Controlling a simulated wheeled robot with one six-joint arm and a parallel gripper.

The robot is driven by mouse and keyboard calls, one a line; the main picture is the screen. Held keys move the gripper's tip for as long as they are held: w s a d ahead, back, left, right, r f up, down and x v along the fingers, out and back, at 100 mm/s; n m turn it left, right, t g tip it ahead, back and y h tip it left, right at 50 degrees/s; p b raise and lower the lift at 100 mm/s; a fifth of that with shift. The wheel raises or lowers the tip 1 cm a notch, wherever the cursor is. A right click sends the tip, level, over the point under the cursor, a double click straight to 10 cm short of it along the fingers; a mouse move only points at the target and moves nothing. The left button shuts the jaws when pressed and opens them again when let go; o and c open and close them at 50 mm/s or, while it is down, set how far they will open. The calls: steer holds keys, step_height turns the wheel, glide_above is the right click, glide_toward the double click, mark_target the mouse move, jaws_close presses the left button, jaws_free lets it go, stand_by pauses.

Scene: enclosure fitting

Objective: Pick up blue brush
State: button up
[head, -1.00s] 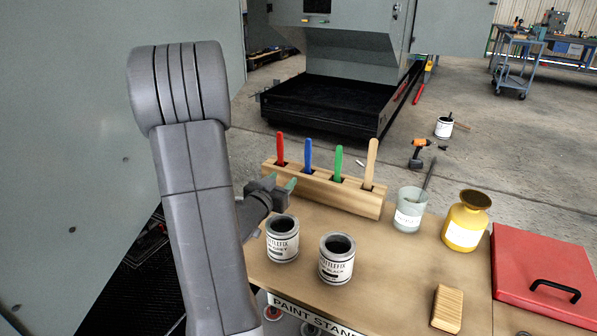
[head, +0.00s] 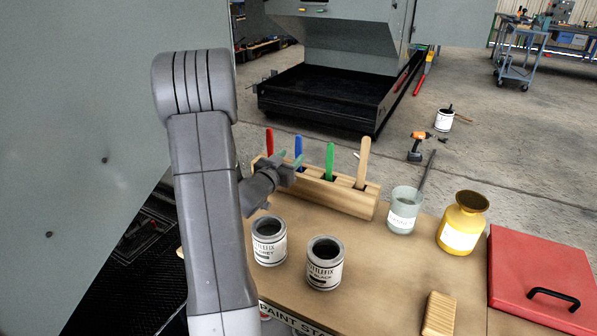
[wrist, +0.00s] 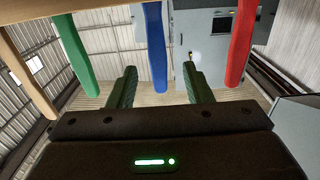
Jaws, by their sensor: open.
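The blue brush (head: 298,148) stands upright in a wooden rack (head: 335,195), with its handle up; its lower part is hidden in the rack. My gripper (head: 290,159) is open and empty, held in front of the rack close to the blue handle. In the wrist view the blue handle (wrist: 155,45) appears between the two open fingers of my gripper (wrist: 159,76). I cannot tell how deep between them it is, and I see no grip on it.
The red brush (head: 269,142) and green brush (head: 330,160) flank the blue one; a wooden-handled brush (head: 363,160) stands farther right. Two paint cans (head: 269,242) (head: 324,265) stand in front of the rack. A glass jar (head: 403,212) and yellow vase (head: 462,225) are to the right.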

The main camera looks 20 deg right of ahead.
mark_target(297, 151)
steer(key=x, duration=0.5)
steer(key=shift+w+d, duration=0.15)
steer(key=shift+d, duration=0.2)
steer(key=shift+c, duration=0.3)
jaws_close()
